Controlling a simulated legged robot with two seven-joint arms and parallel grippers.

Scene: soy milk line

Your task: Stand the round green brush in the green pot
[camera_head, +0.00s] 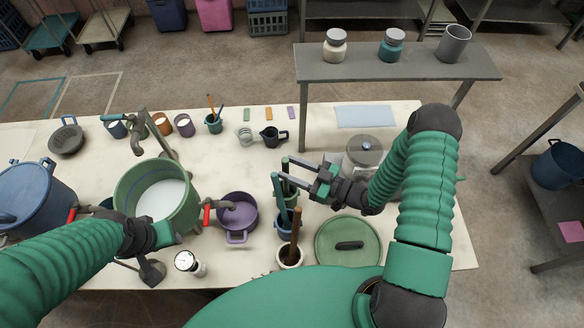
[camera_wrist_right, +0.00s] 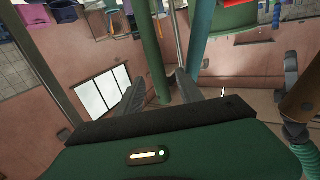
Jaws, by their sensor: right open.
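The green brush shows as a green handle (camera_head: 285,167) rising from a small green pot (camera_head: 289,188) among the small pots right of the purple pot. In the right wrist view the green handle (camera_wrist_right: 151,50) stands upright between my fingers. Its lower end and the brush head are hidden. My right gripper (camera_head: 296,175) is open around or just beside the handle; I cannot tell whether it touches. My left gripper (camera_head: 166,235) is by the near right rim of the large green pot (camera_head: 128,190) with white liquid; its fingers are not clear.
A blue pot with a teal handle (camera_head: 279,195) and a pale pot with a brown handle (camera_head: 296,228) stand close in front. A purple pot (camera_head: 238,213) is to the left, a green lid (camera_head: 347,243) to the right. A raised grey shelf (camera_head: 400,66) spans the back right.

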